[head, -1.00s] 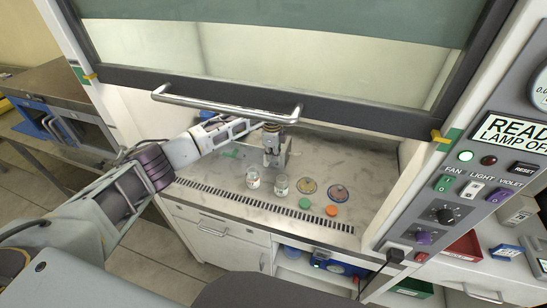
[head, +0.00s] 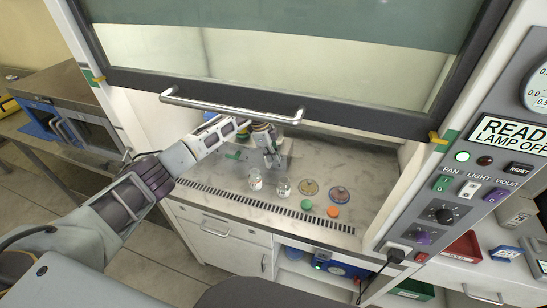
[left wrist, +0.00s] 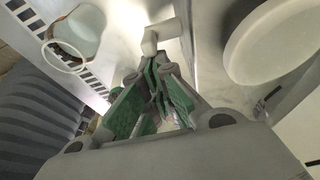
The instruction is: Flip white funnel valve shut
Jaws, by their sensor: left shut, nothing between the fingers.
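My left gripper (head: 272,160) reaches under the raised sash into the hood and points down, tilted, over the worktop; its fingers are shut and empty. In the left wrist view my shut fingertips (left wrist: 158,64) sit right by a small white lever-like piece (left wrist: 151,42), which looks like the valve handle. I cannot tell whether they touch. A large pale round form (left wrist: 270,40) at the right of that view may be the funnel. In the head view my gripper and arm hide the valve and funnel. My right gripper is not in view.
Two glass jars (head: 255,180) (head: 284,187) stand in front of my gripper, with an orange cap (head: 333,211), a green cap (head: 306,205) and two round dishes (head: 309,187) (head: 339,193) to the right. The sash handle (head: 232,108) hangs above my arm. The worktop's right side is clear.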

